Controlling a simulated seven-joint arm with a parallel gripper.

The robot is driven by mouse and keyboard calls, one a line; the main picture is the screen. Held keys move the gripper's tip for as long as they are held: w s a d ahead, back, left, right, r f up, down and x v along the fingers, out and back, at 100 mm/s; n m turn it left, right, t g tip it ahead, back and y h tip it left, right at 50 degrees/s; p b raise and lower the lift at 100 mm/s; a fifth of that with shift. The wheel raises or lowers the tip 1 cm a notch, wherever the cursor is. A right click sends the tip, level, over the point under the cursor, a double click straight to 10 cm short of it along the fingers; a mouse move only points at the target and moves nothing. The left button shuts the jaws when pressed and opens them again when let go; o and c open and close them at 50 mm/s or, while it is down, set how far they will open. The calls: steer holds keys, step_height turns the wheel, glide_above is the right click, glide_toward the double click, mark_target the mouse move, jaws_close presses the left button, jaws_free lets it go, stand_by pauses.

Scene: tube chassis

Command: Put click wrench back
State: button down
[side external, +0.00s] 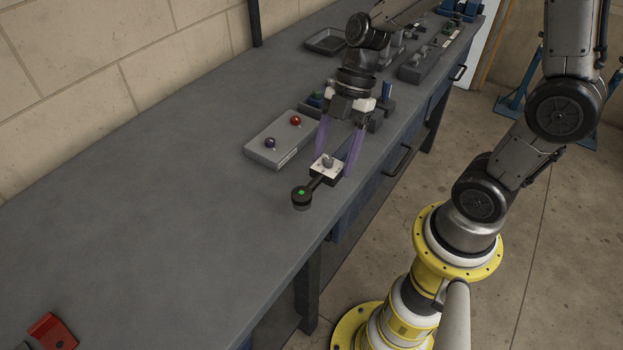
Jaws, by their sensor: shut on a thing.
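The click wrench (302,196) shows as a dark tool with a round black head bearing a green mark and a short dark shaft. A white block (326,168) with a grey knob joins the shaft's far end. My gripper (339,163) points down over the bench, its two purple fingers shut on the white block of the wrench. The wrench is over the bench near its front edge. I cannot tell whether its head touches the surface.
A grey box (272,155) with a red and a dark blue ball knob is just left of my gripper. The workbench (170,180) is clear in its middle and left. A red item (52,331) lies at the near left. A dark tray (325,41) and a grey holder (420,65) are farther back.

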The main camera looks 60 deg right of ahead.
mark_target(314, 168)
steer(key=w+f, duration=0.2)
steer(key=f, duration=0.1)
steer(key=w+f, duration=0.2)
steer(key=shift+a, duration=0.35)
steer(key=shift+w+f, duration=0.15)
steer(key=shift+f, duration=0.8)
steer(key=shift+w+f, duration=0.15)
steer(key=shift+f, duration=0.75)
steer(key=shift+c, duration=0.2)
jaws_free()
steer(key=shift+f, duration=0.15)
